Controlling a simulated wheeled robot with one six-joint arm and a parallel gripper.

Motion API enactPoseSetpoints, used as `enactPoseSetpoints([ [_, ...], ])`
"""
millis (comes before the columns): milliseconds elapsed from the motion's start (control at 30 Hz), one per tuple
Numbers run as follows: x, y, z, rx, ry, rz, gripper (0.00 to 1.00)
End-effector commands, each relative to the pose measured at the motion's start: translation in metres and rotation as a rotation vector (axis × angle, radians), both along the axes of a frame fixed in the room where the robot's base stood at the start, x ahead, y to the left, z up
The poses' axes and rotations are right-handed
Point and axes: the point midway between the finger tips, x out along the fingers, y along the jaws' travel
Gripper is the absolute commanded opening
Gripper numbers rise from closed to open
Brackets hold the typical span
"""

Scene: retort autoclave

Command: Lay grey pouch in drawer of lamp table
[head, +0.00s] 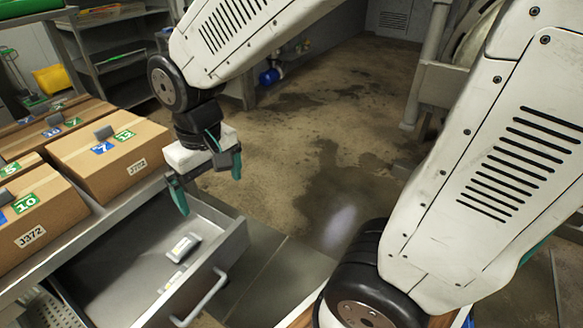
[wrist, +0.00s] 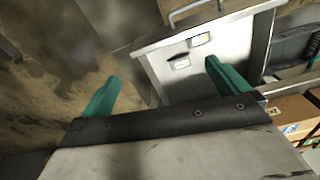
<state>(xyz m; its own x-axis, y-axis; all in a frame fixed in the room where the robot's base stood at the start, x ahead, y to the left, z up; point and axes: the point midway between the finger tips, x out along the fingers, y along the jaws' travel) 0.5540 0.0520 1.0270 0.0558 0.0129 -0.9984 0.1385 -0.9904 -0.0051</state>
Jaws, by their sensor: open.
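The drawer (head: 125,250) of the lamp table is pulled open at the lower left and also shows in the wrist view (wrist: 165,85). A small grey packet with a pale label, which looks like the grey pouch (head: 185,247), lies flat on the drawer floor; it also shows in the wrist view (wrist: 180,63). My gripper (head: 208,188) is open, with its teal fingers apart and nothing between them. It hangs above the drawer's far side wall, clear of the pouch. The wrist view shows both fingers (wrist: 160,88).
A second small pale item with some yellow (head: 172,282) lies beside the pouch in the drawer. Cardboard boxes (head: 108,158) with number labels stand on the table top at left. The drawer handle (head: 205,298) sticks out in front. The wet floor (head: 300,150) beyond is mostly clear.

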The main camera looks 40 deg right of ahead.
Motion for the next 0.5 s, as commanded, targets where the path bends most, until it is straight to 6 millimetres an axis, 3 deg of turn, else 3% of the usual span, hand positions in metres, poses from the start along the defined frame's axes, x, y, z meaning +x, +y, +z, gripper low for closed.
enactPoseSetpoints([
  [33, -0.015, -0.016, 0.017, 0.003, -0.019, -0.025, 1.0],
  [200, -0.069, -0.054, 0.053, 0.002, -0.042, -0.085, 1.0],
  [333, -0.105, -0.071, 0.066, -0.001, -0.053, -0.118, 1.0],
  [500, -0.13, -0.082, 0.072, -0.003, -0.059, -0.139, 1.0],
])
